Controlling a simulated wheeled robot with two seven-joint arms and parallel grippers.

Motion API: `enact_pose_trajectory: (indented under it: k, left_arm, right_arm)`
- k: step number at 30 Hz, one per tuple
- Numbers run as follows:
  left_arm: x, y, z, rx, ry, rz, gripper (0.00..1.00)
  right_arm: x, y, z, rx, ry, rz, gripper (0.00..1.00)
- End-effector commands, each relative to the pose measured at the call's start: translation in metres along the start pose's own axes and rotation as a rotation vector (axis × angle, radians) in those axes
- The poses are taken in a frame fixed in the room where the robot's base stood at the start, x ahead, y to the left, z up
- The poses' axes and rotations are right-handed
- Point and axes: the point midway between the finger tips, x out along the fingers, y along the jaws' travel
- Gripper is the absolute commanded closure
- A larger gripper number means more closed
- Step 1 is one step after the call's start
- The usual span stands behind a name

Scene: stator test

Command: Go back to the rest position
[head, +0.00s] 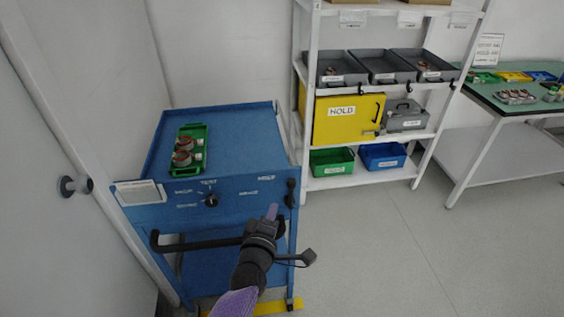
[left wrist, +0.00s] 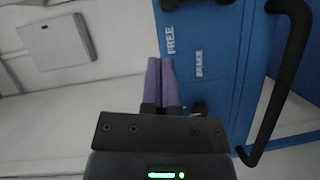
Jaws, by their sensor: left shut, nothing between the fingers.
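My left gripper (head: 272,212) reaches in from the bottom of the head view, in front of the right side of the blue cart (head: 245,135). Its purple fingers are together with nothing between them. In the left wrist view the shut fingers (left wrist: 161,62) point at the cart's blue front panel (left wrist: 205,60), beside the words FREE and BRAKE. I cannot tell whether the fingertips touch the panel. My right gripper is not in view.
A green tray (head: 188,168) with stators sits on the cart. The cart has a black handle (head: 200,245) and a knob (head: 211,200). A white shelf (head: 355,183) with bins stands behind, a green-topped table (head: 505,107) at right. Floor at right is clear.

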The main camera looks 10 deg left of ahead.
Motion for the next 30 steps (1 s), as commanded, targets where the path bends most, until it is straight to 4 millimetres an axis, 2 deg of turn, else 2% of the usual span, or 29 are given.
enact_pose_trajectory:
  k: [2,4,5,8,9,11,12,14,15,17,18,21,24,27,30]
  left_arm:
    - [-0.002,-0.008,0.002,0.017,-0.008,-0.016,1.0]
    - [-0.012,-0.037,0.01,0.086,-0.041,-0.075,1.0]
    - [-0.019,-0.057,0.015,0.132,-0.066,-0.115,1.0]
    - [-0.059,-0.139,0.034,0.339,-0.192,-0.284,1.0]
    - [-0.079,-0.171,0.041,0.427,-0.256,-0.351,1.0]
    - [-0.113,-0.217,0.048,0.552,-0.357,-0.446,1.0]
    - [-0.139,-0.246,0.053,0.632,-0.432,-0.506,1.0]
    - [-0.18,-0.286,0.057,0.746,-0.551,-0.591,1.0]
    - [-0.21,-0.31,0.059,0.817,-0.637,-0.643,1.0]
    - [-0.256,-0.343,0.059,0.92,-0.77,-0.714,1.0]
    - [-0.285,-0.36,0.058,0.978,-0.858,-0.753,1.0]
    - [-0.35,-0.391,0.053,1.096,-1.056,-0.824,1.0]
    - [-0.394,-0.406,0.048,1.164,-1.194,-0.861,1.0]
    - [-0.414,-0.411,0.044,1.195,-1.261,-0.875,1.0]
    - [-0.417,-0.411,0.043,1.201,-1.273,-0.876,1.0]
  right_arm:
    - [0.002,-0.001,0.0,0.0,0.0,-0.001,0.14]
    - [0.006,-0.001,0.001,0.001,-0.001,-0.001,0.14]
    - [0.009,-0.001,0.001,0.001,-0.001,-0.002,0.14]
    - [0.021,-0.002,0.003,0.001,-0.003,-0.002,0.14]
    - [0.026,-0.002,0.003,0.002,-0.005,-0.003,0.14]
    - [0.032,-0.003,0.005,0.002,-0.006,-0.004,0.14]
    - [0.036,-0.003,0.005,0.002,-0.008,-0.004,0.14]
    - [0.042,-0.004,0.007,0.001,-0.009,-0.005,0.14]
    - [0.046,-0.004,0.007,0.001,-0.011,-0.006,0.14]
    - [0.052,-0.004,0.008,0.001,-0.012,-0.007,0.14]
    - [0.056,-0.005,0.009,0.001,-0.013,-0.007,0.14]
    - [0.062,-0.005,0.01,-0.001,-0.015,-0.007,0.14]
    - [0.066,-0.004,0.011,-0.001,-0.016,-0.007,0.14]
    - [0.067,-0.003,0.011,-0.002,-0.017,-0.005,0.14]
    - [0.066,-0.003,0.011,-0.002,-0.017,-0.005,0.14]
